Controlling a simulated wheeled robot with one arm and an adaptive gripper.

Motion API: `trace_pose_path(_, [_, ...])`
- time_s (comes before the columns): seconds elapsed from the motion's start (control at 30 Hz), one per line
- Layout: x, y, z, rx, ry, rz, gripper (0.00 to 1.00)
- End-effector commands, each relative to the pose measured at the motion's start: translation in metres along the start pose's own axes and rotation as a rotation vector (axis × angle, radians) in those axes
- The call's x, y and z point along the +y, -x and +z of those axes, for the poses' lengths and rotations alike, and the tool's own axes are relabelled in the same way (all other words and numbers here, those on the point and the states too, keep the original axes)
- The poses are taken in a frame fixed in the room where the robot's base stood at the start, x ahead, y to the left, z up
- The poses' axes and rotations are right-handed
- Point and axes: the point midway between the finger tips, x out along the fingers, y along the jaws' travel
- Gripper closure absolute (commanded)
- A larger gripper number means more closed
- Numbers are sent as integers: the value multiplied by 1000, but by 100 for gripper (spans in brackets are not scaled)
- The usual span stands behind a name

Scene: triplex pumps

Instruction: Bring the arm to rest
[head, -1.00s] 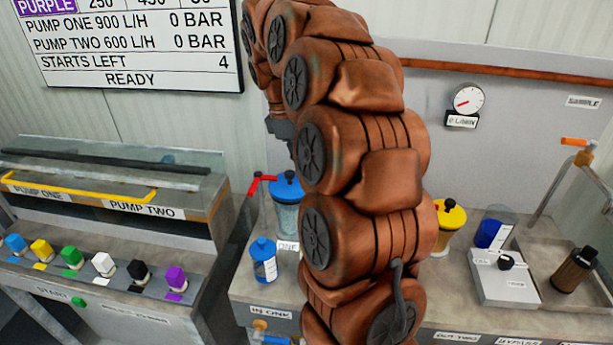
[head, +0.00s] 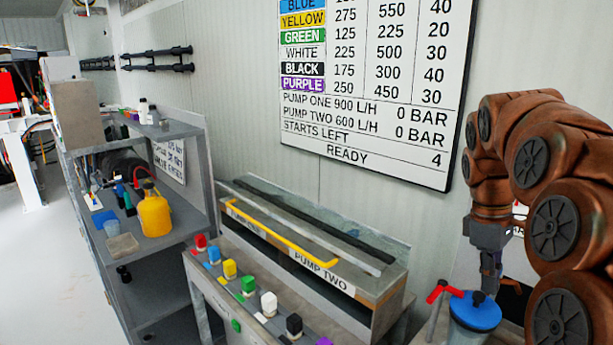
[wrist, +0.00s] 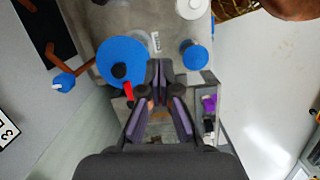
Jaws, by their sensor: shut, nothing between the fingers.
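My copper-brown arm (head: 550,170) is raised and bent at the right of the head view. My gripper (head: 490,280) hangs downward at its end, above and close to the blue-lidded vessel (head: 474,312). In the wrist view my gripper (wrist: 160,72) shows its two dark fingers together with nothing between them. The blue lid (wrist: 118,58) lies left of the fingers there, with a red lever (wrist: 128,92) by it. A smaller blue cap (wrist: 194,56) is to their right. Whether the fingers touch anything below is unclear.
The pump console (head: 310,270) with a row of coloured knobs stands in the middle. A grey shelf rack (head: 165,245) at left holds a yellow jug (head: 154,212) and bottles. A wall board (head: 370,90) hangs behind. Open floor (head: 50,270) lies at far left.

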Motion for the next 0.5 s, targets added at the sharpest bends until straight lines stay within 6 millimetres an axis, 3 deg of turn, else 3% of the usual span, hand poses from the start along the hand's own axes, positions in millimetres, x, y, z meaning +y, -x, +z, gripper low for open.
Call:
trace_pose_path(0.23, [-73,-12,-2,25,-66,-5,100])
trace_pose_path(0.5, [-150,-41,10,45,-183,-27,100])
